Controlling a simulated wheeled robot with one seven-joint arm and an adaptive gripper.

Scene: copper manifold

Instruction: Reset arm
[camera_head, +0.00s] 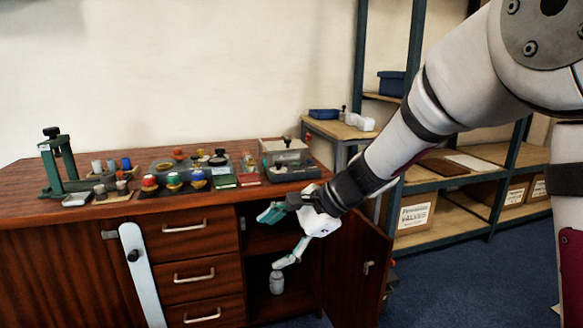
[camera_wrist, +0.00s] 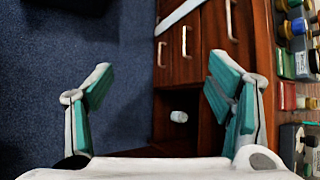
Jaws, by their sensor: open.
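My gripper (camera_head: 283,238) is open and empty, in front of the open cabinet compartment at the right end of the wooden bench. Its two teal-padded fingers (camera_wrist: 160,95) are spread wide in the wrist view, with nothing between the pads. My arm reaches in from the upper right in the head view.
The cabinet door (camera_head: 358,262) stands open just right of my gripper. The bench top (camera_head: 25,190) carries a green press (camera_head: 58,160), several coloured-top pots and trays. Drawers (camera_head: 190,275) are shut. A shelf rack (camera_head: 455,190) with boxes stands right. Blue carpet (camera_head: 440,280) is clear.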

